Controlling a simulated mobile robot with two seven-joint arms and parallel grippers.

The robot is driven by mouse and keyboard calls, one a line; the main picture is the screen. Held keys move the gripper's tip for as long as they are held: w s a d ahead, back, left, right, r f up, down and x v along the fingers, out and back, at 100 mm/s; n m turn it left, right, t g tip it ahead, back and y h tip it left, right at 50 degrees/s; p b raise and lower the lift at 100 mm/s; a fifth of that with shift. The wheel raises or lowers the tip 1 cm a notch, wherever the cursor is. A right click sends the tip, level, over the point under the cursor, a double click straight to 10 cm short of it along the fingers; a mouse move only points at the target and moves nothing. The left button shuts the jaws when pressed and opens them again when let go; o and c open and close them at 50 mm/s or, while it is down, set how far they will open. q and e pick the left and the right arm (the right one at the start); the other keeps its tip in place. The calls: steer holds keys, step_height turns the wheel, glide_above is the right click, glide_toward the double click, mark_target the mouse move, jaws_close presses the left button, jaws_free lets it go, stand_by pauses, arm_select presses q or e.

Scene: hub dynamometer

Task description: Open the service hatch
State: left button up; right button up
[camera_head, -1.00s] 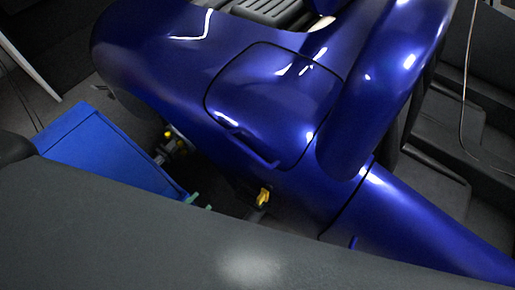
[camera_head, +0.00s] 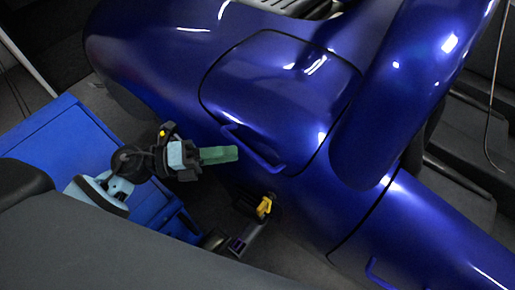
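The service hatch (camera_head: 285,85) is a rounded panel outlined by a dark seam in the glossy blue body. It looks closed, flush with the surface around it. A blue bar handle (camera_head: 263,156) runs along its lower edge. My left gripper (camera_head: 222,155) has green fingers and points right, its tips just left of the handle and apparently not around it. The fingers overlap in this view, so their gap cannot be seen. My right gripper is not in view.
A blue cabinet (camera_head: 62,146) stands at the left, behind my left arm. A yellow fitting (camera_head: 264,207) on a dark mount sits below the handle. A thick blue tube-like part (camera_head: 400,90) rises right of the hatch. A second small handle (camera_head: 380,275) shows at lower right.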

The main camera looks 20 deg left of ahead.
arm_select(q)
steer(key=x, duration=0.7)
steer(key=shift+p, duration=0.4)
jaws_close()
